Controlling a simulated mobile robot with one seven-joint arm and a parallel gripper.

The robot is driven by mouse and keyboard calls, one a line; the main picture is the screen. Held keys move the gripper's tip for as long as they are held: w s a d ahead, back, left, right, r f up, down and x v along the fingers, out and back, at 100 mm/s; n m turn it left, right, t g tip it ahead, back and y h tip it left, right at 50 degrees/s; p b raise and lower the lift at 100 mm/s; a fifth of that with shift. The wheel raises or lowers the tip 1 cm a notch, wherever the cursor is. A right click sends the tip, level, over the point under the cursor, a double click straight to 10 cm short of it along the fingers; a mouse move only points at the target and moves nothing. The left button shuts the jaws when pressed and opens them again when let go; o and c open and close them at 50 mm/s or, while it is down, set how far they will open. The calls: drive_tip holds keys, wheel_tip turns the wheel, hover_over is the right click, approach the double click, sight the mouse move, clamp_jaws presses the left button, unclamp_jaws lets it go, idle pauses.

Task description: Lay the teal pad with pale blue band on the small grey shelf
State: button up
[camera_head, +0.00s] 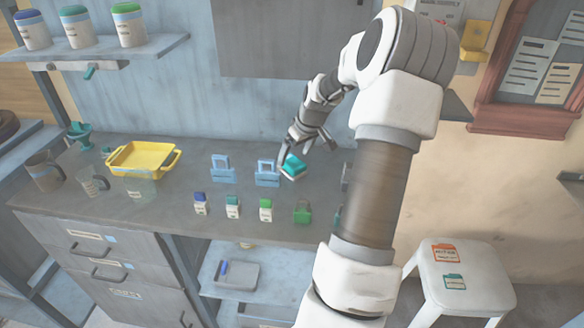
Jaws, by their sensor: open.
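The teal pad (293,166) with a paler band sits on the grey counter, right of two light blue open-framed holders. It looks tilted, and I cannot tell whether it leans on the nearer holder. My gripper (308,149) is open, just above and right of the pad. Its left finger reaches close to the pad; I cannot tell whether they touch. Nothing shows between the fingers. A small grey shelf (458,106) juts from the wall at the right, partly hidden behind my arm, and its visible part is bare.
Light blue holders (222,169) (267,174) stand left of the pad. Small bottles (233,207) and a green padlock-shaped item (302,211) line the counter front. A yellow tray (143,159) is at the left. A longer wall shelf (155,51) carries jars. A white stool (460,280) stands right.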

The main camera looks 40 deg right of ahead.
sight(292, 161)
drive_tip(key=x, duration=0.4)
drive_tip(key=shift+w+d+f+b, duration=0.15)
drive_tip(key=shift+d+f+b, duration=0.1)
drive_tip(key=shift+b, duration=0.1)
drive_tip(key=shift+c, duration=0.2)
drive_tip(key=c, duration=1.4)
drive_tip(key=shift+r, duration=0.1)
drive_tip(key=shift+c, duration=0.2)
